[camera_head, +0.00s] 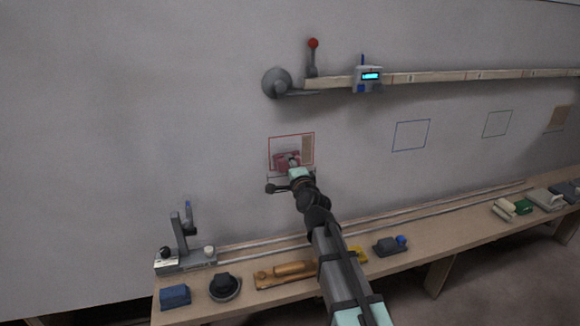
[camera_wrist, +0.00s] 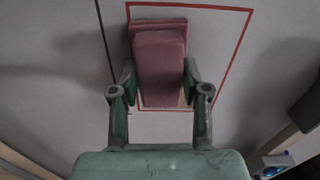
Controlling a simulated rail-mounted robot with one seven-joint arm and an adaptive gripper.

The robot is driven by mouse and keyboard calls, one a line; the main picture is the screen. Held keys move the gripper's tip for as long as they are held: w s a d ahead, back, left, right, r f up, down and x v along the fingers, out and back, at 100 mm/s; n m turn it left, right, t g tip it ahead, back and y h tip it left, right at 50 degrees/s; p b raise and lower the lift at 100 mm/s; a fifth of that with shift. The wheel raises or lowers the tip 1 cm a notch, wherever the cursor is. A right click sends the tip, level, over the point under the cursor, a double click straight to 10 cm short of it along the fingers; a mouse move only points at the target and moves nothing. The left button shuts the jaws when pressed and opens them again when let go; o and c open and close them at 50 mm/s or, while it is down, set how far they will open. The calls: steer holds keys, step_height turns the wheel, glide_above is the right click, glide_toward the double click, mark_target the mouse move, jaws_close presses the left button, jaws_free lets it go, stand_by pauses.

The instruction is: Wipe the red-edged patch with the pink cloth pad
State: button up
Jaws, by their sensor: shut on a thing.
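The red-edged patch (camera_head: 292,136) is a red square outline on the grey wall, left of the middle in the head view. In the wrist view its red edge (camera_wrist: 238,62) runs along the top and right. A tan stained area (camera_head: 307,148) shows at its right side in the head view. My gripper (camera_head: 293,165) is at the patch, its fingers (camera_wrist: 160,90) shut on the pink cloth pad (camera_wrist: 159,60). The pad (camera_head: 284,157) is in front of the patch's lower left part. I cannot tell whether it touches the wall.
A wooden bench (camera_head: 440,226) below the wall holds several tools, a blue block (camera_head: 175,296) and a yellow item (camera_head: 357,254). Above are a rail (camera_head: 430,76) with a display unit (camera_head: 368,77) and a red-knobbed lever (camera_head: 313,44). Blue-outlined squares (camera_head: 411,135) lie right.

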step_height(320, 180, down, 4)
steer(key=b, duration=0.3)
stand_by(0.3)
steer(key=shift+o, duration=0.6)
steer(key=shift+c, duration=0.6)
steer(key=shift+s, duration=0.1)
steer(key=shift+s+d, duration=0.25)
steer(key=shift+s, duration=0.25)
